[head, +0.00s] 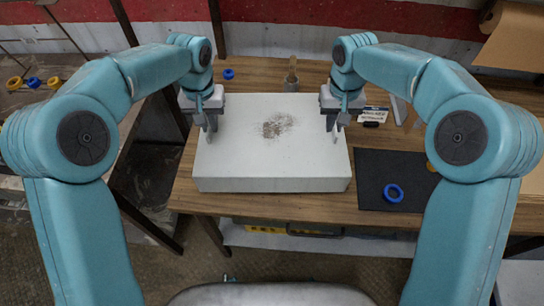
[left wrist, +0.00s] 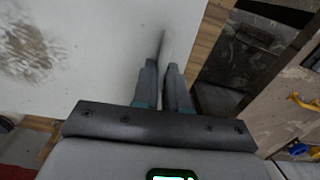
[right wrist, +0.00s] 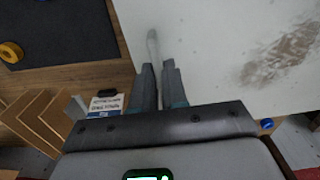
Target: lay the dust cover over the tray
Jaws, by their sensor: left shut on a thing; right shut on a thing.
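A large white dust cover (head: 270,162), box-shaped with a brown smudge on top, lies over the middle of the wooden bench. Its white surface also shows in the left wrist view (left wrist: 90,60) and the right wrist view (right wrist: 210,40). My left gripper (head: 209,128) is shut on a thin pale tab at the cover's left side. My right gripper (head: 337,132) is shut on a similar tab at its right side. No separate tray shows; anything under the cover is hidden. I cannot tell whether the cover rests on something or is held slightly up.
A cup with a wooden-handled tool (head: 291,80) and a blue ring (head: 228,74) stand behind. A printed card (head: 374,114) is beside my right gripper.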

